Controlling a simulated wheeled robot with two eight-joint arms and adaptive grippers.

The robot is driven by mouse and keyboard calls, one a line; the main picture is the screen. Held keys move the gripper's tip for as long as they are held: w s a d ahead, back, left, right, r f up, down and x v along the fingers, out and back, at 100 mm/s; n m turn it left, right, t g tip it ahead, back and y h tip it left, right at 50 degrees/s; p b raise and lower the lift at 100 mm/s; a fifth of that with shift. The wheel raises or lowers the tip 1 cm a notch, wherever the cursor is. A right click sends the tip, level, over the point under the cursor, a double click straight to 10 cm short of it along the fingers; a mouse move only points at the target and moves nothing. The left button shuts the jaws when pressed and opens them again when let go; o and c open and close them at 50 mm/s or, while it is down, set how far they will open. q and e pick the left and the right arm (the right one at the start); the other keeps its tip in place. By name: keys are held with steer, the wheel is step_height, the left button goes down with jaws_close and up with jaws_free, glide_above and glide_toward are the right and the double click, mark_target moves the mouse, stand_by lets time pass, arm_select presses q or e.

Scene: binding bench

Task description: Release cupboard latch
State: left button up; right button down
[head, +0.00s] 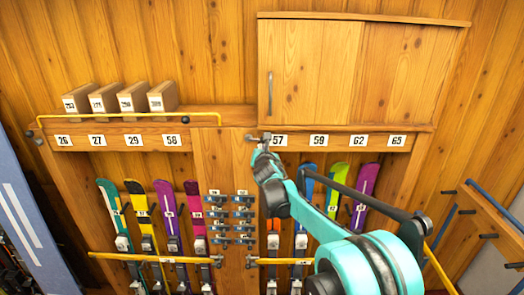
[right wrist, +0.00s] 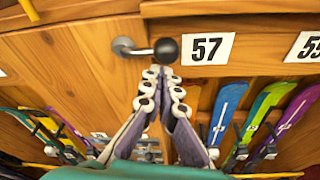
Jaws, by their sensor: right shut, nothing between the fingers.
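A wooden cupboard (head: 310,70) with an upright metal handle (head: 269,92) is at the top of the head view, its doors shut. Below it a small metal latch lever (head: 250,137) sits left of the label 57. In the right wrist view the lever (right wrist: 124,46) lies roughly level and ends in a black ball knob (right wrist: 166,50). My right gripper (head: 262,150) is shut and empty, pointing up at the latch. In the right wrist view its fingertips (right wrist: 161,74) are just under the knob; I cannot tell whether they touch it. My left gripper is not in view.
Skis (head: 171,215) stand in racks below, behind yellow bars (head: 150,258). Several numbered wooden blocks (head: 118,98) stand on the left shelf behind a yellow rail (head: 130,116). Small clips (head: 217,213) hang on the middle panel. A wooden frame with pegs (head: 480,212) is at right.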

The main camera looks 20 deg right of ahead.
steer(key=shift+r+n, duration=0.2)
steer(key=shift+n, duration=0.2)
steer(key=r+n+h, duration=0.1)
steer(key=n, duration=0.1)
steer(key=shift+r+n+b, duration=0.35)
steer(key=shift+n+b, duration=0.05)
steer(key=shift+w+a+r+n+g+h+b, duration=0.15)
steer(key=shift+a+r+n+h, duration=0.1)
steer(key=shift+a+r+n, duration=0.3)
steer(key=shift+w+a+r+n+g+h+b, duration=0.1)
steer(key=shift+a+r+n+h, duration=0.2)
steer(key=shift+r+n, duration=0.35)
steer(key=shift+w+a+r+n+g+h+b, duration=0.15)
steer(key=shift+a+r+n+h, duration=0.1)
steer(key=shift+a+r+n, duration=0.35)
steer(key=shift+r, duration=0.15)
